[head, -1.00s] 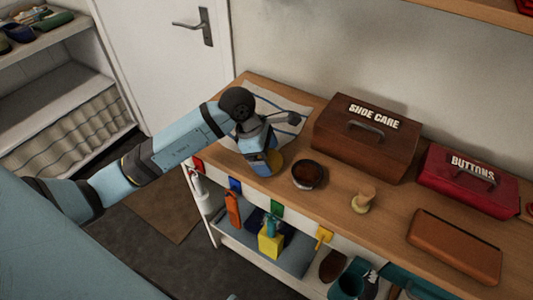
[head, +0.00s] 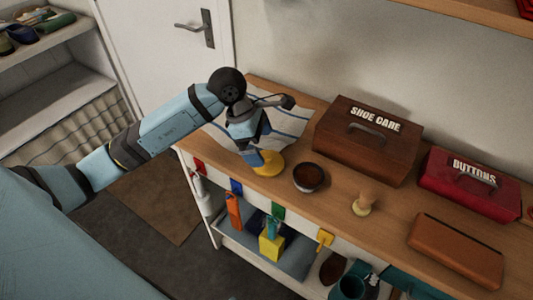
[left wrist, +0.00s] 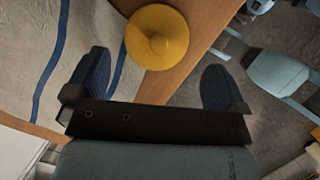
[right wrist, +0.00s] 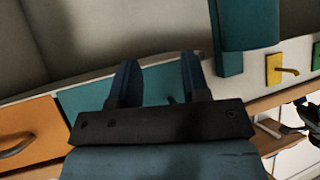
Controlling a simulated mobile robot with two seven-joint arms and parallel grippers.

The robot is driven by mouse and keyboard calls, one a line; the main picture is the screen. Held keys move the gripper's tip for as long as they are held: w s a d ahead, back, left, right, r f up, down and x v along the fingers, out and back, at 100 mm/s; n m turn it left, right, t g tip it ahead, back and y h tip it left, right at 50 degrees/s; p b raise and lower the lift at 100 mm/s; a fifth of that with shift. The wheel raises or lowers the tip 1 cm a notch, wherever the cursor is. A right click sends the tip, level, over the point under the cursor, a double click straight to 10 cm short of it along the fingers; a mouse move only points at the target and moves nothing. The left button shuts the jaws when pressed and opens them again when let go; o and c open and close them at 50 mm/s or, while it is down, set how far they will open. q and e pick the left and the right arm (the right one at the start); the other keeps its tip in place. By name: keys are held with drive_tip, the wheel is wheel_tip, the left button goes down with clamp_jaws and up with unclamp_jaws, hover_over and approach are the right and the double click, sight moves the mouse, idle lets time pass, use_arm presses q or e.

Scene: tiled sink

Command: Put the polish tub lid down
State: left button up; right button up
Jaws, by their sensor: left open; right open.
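The yellow polish tub lid (head: 268,163) lies on the wooden counter near its front left edge, left of the open round tub (head: 308,177) with dark contents. My left gripper (head: 256,153) is just above and behind the lid in the head view. In the left wrist view the lid (left wrist: 157,37) lies ahead of the spread fingers (left wrist: 155,85), with its small knob upward and nothing between the fingers. My right gripper (right wrist: 155,78) is open and empty in the right wrist view, facing a teal drawer front; it does not show in the head view.
A striped cloth (head: 285,120) lies at the counter's left end, behind the lid. The shelf below holds bottles.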

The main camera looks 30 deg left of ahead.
use_arm(q)
drive_tip(key=w+v, duration=0.1)
drive_tip(key=v, duration=0.5)
drive_tip(key=shift+s+r, duration=0.45)
drive_tip(key=shift+s, duration=0.05)
use_arm(e)
drive_tip(key=shift+w+a+r, duration=0.1)
drive_tip(key=shift+w+r, duration=0.1)
drive_tip(key=shift+r, duration=0.1)
use_arm(q)
drive_tip(key=shift+a, duration=0.1)
use_arm(e)
drive_tip(key=shift+s+d+f, duration=0.2)
drive_tip(key=shift+s+f, duration=0.05)
